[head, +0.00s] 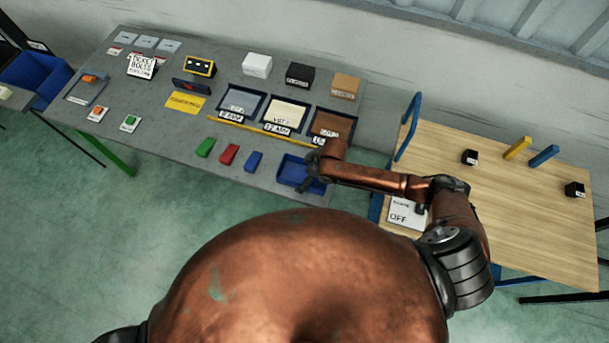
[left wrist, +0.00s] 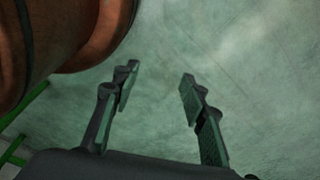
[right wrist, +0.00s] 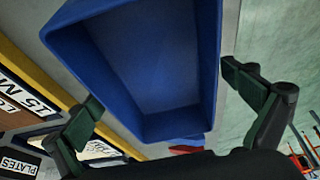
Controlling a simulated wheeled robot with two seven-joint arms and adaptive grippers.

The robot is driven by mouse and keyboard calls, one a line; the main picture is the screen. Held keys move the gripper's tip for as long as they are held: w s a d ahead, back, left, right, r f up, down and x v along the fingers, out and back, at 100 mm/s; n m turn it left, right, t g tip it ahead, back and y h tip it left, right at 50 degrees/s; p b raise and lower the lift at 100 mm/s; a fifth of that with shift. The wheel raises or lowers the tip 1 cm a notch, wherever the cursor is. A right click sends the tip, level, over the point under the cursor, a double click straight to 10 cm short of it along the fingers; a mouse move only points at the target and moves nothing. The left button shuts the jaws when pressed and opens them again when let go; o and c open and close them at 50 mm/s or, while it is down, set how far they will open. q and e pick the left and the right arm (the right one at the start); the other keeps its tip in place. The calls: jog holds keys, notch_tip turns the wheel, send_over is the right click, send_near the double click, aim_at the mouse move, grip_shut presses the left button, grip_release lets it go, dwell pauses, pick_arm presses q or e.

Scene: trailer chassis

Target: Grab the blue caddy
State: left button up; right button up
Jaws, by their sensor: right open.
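The blue caddy (head: 290,170) is an open, empty blue tray at the right front end of the grey table. In the right wrist view the caddy (right wrist: 150,60) fills the upper middle, between and beyond the two fingers. My right gripper (head: 312,184) is over the caddy's right side in the head view, hiding part of it. In the right wrist view my right gripper (right wrist: 165,103) is open, with one finger on each side of the caddy; I cannot tell whether they touch it. My left gripper (left wrist: 157,88) is open and empty above the green floor, away from the table.
Green (head: 205,148), red (head: 229,154) and blue (head: 254,161) blocks lie left of the caddy. Labelled bins (head: 262,113) stand behind a yellow strip (head: 250,132). A wooden table (head: 500,205) with blue handles stands to the right. The floor in front is clear.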

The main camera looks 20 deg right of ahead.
jog(key=c, duration=1.3)
pick_arm(q)
jog(key=shift+s, duration=0.65)
pick_arm(e)
jog(key=shift+r, duration=0.1)
jog(key=shift+c, duration=0.5)
